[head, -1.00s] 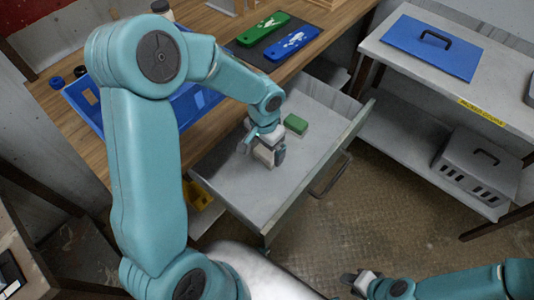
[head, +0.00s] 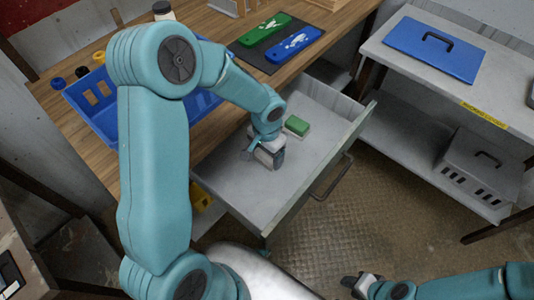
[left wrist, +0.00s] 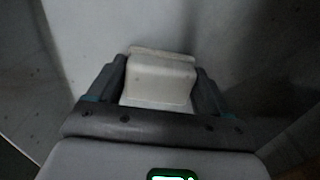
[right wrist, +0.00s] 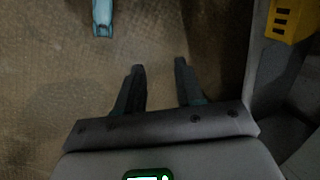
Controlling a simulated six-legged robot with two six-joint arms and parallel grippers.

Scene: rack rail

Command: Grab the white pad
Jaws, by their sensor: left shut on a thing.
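The white pad (left wrist: 160,82) is a small pale block with a thin lip, lying on the grey drawer floor. In the left wrist view it sits between the two dark fingers of my left gripper (left wrist: 160,85), which is shut on it. In the head view my left gripper (head: 266,157) points down inside the open drawer (head: 250,195) and mostly hides the pad. My right gripper (head: 362,284) is low at the bottom of the head view, outside the drawer. Its fingers are apart and empty in the right wrist view (right wrist: 160,85).
A green block (head: 297,125) lies in the drawer just beyond my left gripper. A blue tray (head: 85,115) stands on the wooden bench at left. The drawer's front wall and handle (head: 333,177) face the floor. A grey shelf unit (head: 390,45) stands at right.

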